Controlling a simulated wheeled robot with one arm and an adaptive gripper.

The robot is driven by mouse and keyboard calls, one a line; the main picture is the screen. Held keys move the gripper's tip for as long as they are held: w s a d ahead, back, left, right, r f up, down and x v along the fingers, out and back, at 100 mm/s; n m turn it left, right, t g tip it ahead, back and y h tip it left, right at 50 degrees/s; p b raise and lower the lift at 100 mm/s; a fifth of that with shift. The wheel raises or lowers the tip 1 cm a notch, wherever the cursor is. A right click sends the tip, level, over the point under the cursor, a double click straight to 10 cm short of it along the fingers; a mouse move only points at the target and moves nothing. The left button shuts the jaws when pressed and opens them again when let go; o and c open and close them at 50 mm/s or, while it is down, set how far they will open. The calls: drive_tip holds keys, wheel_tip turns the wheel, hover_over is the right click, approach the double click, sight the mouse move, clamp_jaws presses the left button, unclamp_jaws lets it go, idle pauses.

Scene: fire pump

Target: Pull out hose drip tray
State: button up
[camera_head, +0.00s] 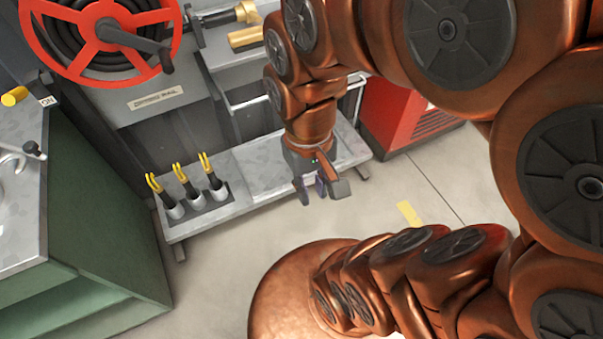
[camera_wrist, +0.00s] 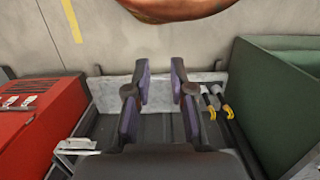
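A low, long grey metal tray-like bench (camera_head: 262,172) stands along the wall; I take it for the hose drip tray but cannot be sure. Its light metal strip (camera_wrist: 208,79) also shows in the wrist view, running behind my fingers. Several black nozzles with yellow handles (camera_head: 182,182) stand in cups at its left end. My gripper (camera_head: 318,189) points down over the front edge near the bench's right part. In the wrist view its purple-padded fingers (camera_wrist: 160,82) are apart with nothing between them. Whether they touch the bench is unclear. My arm hides part of the bench.
A red hose reel (camera_head: 100,35) and a metal rail (camera_head: 245,95) are above the bench. A green cabinet (camera_head: 100,215) stands left, a red box (camera_head: 395,115) right. The floor (camera_head: 225,265) in front is clear, with a yellow mark (camera_head: 409,214).

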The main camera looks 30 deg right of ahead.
drive_tip(key=w+d+f+m+t+b, duration=0.1)
drive_tip(key=w+d+f+m+b, duration=0.25)
drive_tip(key=w+f+b, duration=1)
drive_tip(key=m+t+b, duration=0.3)
drive_tip(key=m+b, duration=1.1)
drive_tip(key=b, duration=1.1)
approach(310, 183)
drive_tip(key=shift+b+x, duration=1.3)
drive_tip(key=shift+x, duration=2.75)
drive_tip(key=shift+w, duration=0.15)
clamp_jaws()
